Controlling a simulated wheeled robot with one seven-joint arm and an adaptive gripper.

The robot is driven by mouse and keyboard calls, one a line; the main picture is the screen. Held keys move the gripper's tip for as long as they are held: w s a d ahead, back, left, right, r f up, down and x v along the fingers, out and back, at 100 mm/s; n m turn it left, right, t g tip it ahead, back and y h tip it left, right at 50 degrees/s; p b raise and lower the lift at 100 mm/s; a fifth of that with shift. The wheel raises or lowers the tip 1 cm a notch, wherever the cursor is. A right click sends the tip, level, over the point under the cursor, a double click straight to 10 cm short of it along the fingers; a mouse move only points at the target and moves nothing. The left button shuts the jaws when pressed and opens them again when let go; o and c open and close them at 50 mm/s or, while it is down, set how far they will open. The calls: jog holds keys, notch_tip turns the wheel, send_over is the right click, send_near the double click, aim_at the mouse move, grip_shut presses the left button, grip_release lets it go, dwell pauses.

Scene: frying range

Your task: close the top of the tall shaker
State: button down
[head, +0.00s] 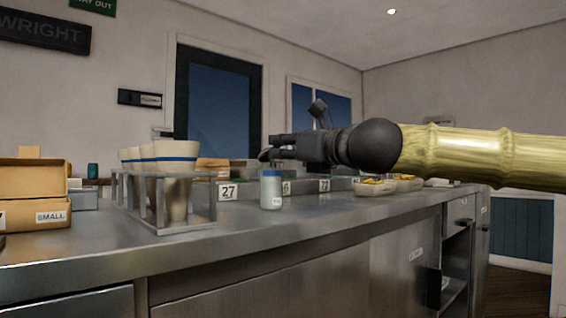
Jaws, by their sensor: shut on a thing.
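The tall shaker (271,190) stands upright on the steel counter. It has a pale body, a blue band near the top and a small label low down. I cannot tell from here how the top sits on the body.
A metal rack (186,226) with paper cups (174,160) stands left of the shaker. Brown boxes (34,190) are at the far left. Food trays (372,188) sit to the right. Number cards (228,191) line the back. The counter front (200,262) is clear.

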jog(key=shift+f+b, duration=0.1)
jog(key=shift+b, duration=0.55)
jog(key=c, duration=1.4)
grip_release()
jog(key=shift+o, duration=0.2)
jog(key=v, duration=1.2)
jog(key=shift+f, duration=0.15)
